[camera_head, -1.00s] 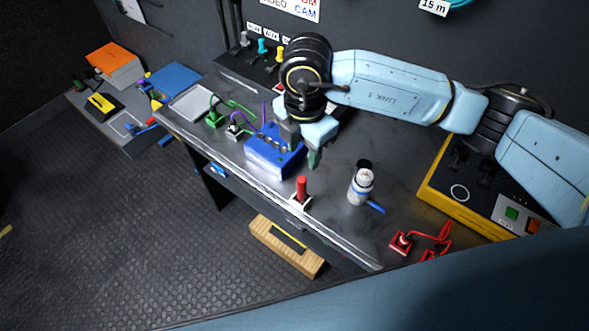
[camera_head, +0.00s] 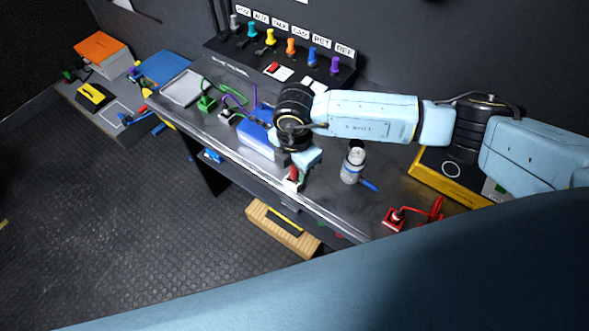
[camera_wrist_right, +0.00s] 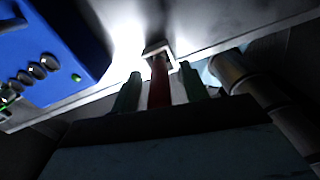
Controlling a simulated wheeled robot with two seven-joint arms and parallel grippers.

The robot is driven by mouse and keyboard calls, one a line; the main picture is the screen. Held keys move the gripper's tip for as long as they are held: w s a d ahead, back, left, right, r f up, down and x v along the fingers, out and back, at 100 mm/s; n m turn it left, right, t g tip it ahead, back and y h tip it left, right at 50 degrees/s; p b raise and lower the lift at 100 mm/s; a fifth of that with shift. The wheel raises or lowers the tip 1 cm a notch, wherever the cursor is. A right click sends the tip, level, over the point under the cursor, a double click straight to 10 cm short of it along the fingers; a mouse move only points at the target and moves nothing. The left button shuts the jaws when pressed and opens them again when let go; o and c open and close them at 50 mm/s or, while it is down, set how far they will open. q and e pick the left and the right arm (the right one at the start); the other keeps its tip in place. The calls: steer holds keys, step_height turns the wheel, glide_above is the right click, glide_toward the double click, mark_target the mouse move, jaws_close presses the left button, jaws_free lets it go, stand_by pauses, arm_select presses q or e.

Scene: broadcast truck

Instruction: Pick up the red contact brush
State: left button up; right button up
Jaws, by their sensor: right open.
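The red contact brush (camera_head: 294,174) stands upright by the table's front edge, its red handle up and a pale square base (camera_head: 291,184) beneath. My right gripper (camera_head: 301,164) is over it and hides its upper part in the head view. In the right wrist view the red handle (camera_wrist_right: 158,84) lies between the two green fingertips of my open right gripper (camera_wrist_right: 160,92), with gaps visible at both sides. The pale square base (camera_wrist_right: 155,48) shows beyond the fingertips. My left gripper is not in view.
A blue box (camera_head: 257,142) stands close left of the brush. A grey-white bottle (camera_head: 353,165) stands right of it, near a red cable plug (camera_head: 393,217). A yellow-edged case (camera_head: 436,190) is farther right. A rack of coloured handles (camera_head: 290,62) is behind.

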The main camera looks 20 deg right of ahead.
jaws_close()
stand_by(0.3)
